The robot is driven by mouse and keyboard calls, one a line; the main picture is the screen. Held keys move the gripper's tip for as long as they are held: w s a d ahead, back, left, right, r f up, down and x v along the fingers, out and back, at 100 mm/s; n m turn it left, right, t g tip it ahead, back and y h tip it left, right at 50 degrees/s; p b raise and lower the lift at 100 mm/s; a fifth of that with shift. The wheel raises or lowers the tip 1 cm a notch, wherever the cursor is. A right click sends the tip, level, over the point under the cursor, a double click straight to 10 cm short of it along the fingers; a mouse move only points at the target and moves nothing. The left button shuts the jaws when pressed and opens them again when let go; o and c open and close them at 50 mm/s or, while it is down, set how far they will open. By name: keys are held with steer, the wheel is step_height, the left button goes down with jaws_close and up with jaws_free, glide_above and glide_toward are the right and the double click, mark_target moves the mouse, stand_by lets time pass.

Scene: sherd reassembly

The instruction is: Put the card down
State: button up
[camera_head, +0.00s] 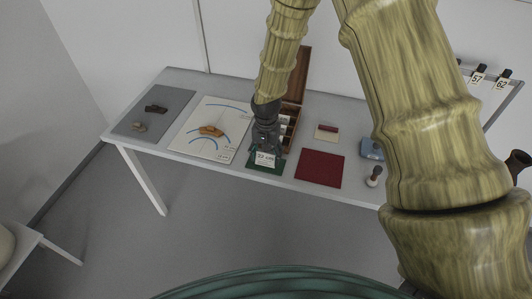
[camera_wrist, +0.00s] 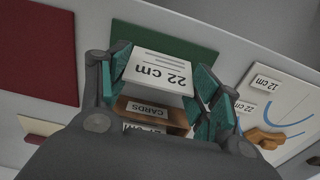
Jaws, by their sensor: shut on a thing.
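A white card (camera_head: 264,159) printed "22 cm" is between the fingers of my gripper (camera_head: 265,149). In the wrist view the card (camera_wrist: 160,73) shows between the teal finger pads, and my gripper (camera_wrist: 158,88) is shut on it. Under and around the card is a green mat (camera_head: 279,169) near the table's front edge. The mat also shows behind the card in the wrist view (camera_wrist: 125,33). I cannot tell whether the card touches the mat. A wooden box (camera_head: 299,80) with an open lid stands behind my gripper; a "CARDS" label (camera_wrist: 147,108) shows beyond the card.
A dark red mat (camera_head: 320,168) lies right of the green mat. A white sheet (camera_head: 228,111) with blue arcs and an orange-brown sherd (camera_head: 211,131) lies left. Further left is a grey mat (camera_head: 172,98) with sherds. A stamp (camera_head: 373,177) and a blue box (camera_head: 371,149) stand right.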

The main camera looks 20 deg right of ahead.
mark_target(266, 154)
steer(key=shift+f, duration=0.1)
steer(key=o, duration=0.7)
steer(key=shift+r+b, duration=1.15)
steer(key=shift+r, duration=5)
